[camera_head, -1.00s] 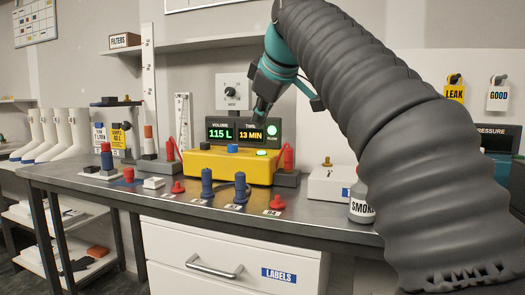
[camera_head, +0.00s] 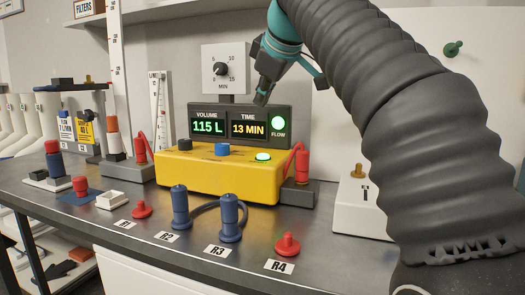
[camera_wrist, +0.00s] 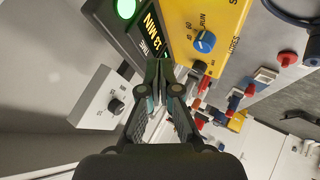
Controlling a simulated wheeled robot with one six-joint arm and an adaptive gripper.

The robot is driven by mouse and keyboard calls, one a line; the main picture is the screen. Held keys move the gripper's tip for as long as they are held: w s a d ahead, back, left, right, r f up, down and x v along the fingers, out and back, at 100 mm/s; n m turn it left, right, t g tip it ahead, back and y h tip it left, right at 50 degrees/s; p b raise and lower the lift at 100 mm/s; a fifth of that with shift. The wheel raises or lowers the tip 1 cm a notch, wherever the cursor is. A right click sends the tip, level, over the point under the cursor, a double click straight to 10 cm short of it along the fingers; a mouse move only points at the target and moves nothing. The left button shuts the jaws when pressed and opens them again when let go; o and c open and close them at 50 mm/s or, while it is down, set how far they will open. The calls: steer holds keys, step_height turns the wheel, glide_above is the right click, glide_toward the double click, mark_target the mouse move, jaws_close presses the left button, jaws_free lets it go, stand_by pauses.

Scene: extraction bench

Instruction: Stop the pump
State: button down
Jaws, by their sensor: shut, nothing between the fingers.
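The yellow pump box (camera_head: 185,173) stands on the bench in the head view, with a blue knob (camera_head: 222,149) and a lit green button (camera_head: 263,157) on top. Its display panel (camera_head: 240,109) reads 115 L and 13 MIN, with the green FLOW light (camera_head: 278,122) lit. My gripper (camera_head: 262,98) is shut and empty, in front of the upper part of the display and above the box. In the wrist view, my fingertips (camera_wrist: 158,68) appear near the display edge, apart from the blue knob (camera_wrist: 204,41), whose pointer is near RUN.
A minute dial (camera_head: 221,70) stands behind the display. Red-topped posts (camera_head: 302,163) flank the pump. Blue fittings (camera_head: 180,208) and red plugs (camera_head: 288,244) stand along the front, by labels R1 to R4. A white box (camera_head: 358,205) is at right.

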mark_target(264, 155)
steer(key=shift+d+f, duration=0.1)
steer(key=shift+s+f+b, duration=0.1)
steer(key=shift+f+b, duration=1.6)
steer(key=shift+f, duration=2.6)
steer(key=shift+f, duration=0.15)
steer(key=shift+f, duration=0.3)
steer(key=shift+f+b, duration=0.4)
steer(key=shift+b, duration=0.1)
steer(key=shift+r, duration=0.15)
steer(key=shift+r+p, duration=0.7)
steer(key=shift+p, duration=0.2)
